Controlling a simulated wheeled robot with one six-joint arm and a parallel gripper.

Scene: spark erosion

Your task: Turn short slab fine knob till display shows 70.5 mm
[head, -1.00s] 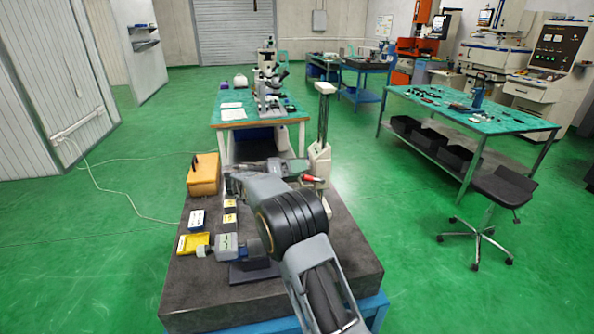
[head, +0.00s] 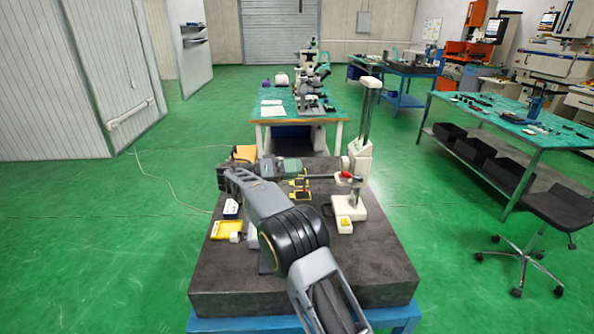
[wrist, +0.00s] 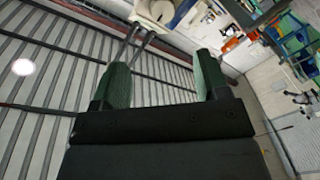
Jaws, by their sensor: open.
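The dark stone slab (head: 372,262) fills the lower middle of the head view. On its back right stands a white upright gauge (head: 368,110) with a column, a pale base and a red-tipped part (head: 346,175) low at its left. I cannot make out a fine knob or any display reading. My gripper (head: 292,167) is over the back of the slab, pointing right towards the gauge, apart from it as far as I can tell. In the wrist view my gripper (wrist: 163,78) is open, green pads apart, nothing held. A thin grey forked rod (wrist: 138,42) shows beyond them.
Yellow-and-black pieces (head: 300,190), a yellow tray (head: 228,230) and a small white-and-yellow block (head: 345,225) lie on the slab. An orange box (head: 244,152) is partly hidden by my arm. A bench with microscopes (head: 285,112) stands behind; a stool (head: 545,220) is right.

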